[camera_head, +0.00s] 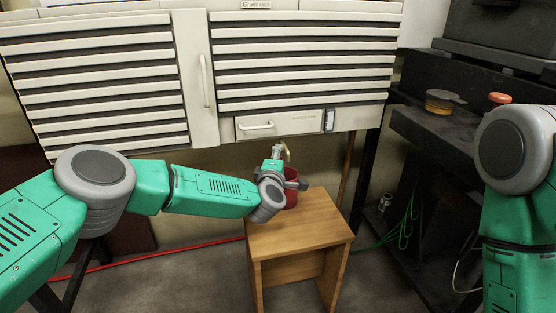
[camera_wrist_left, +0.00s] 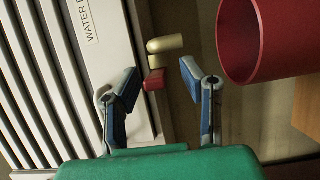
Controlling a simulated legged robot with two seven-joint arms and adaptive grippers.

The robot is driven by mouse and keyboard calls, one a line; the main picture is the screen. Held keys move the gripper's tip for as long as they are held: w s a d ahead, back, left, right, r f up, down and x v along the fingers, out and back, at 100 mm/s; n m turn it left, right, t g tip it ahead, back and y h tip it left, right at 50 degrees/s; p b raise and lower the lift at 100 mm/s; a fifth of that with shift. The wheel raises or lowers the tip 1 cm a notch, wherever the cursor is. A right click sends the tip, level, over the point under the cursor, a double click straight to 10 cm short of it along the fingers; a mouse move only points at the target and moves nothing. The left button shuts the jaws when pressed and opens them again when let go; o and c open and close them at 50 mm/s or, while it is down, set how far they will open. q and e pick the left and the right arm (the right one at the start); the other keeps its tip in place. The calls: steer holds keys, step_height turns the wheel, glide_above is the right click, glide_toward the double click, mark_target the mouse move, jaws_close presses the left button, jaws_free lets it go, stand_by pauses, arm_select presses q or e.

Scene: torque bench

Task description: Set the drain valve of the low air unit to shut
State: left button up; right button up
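The low air unit (camera_head: 300,60) is a beige louvred cabinet. A pale drain spout (camera_head: 287,150) hangs below its lower edge. In the left wrist view the drain valve shows as a cream rounded fitting (camera_wrist_left: 165,44) with a small red piece (camera_wrist_left: 154,79), likely its handle. I cannot tell its setting. My left gripper (camera_head: 286,169) is just below the unit, beside the spout. In the left wrist view its blue-padded fingers (camera_wrist_left: 159,72) are apart, with the red piece between them in the picture, nearer the left finger. Contact is not clear. My right gripper is out of view.
A red bucket (camera_head: 291,197) stands on a wooden stool (camera_head: 300,230) close behind my left gripper; it is large in the left wrist view (camera_wrist_left: 275,40). A drawer front (camera_head: 280,124) with a handle sits above. A dark bench (camera_head: 435,130) is at right.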

arm_select(q)
steer(key=shift+d, duration=0.45)
jaws_close()
steer(key=shift+a, duration=0.15)
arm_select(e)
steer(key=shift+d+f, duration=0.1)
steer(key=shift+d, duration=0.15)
arm_select(q)
steer(key=shift+a, duration=0.15)
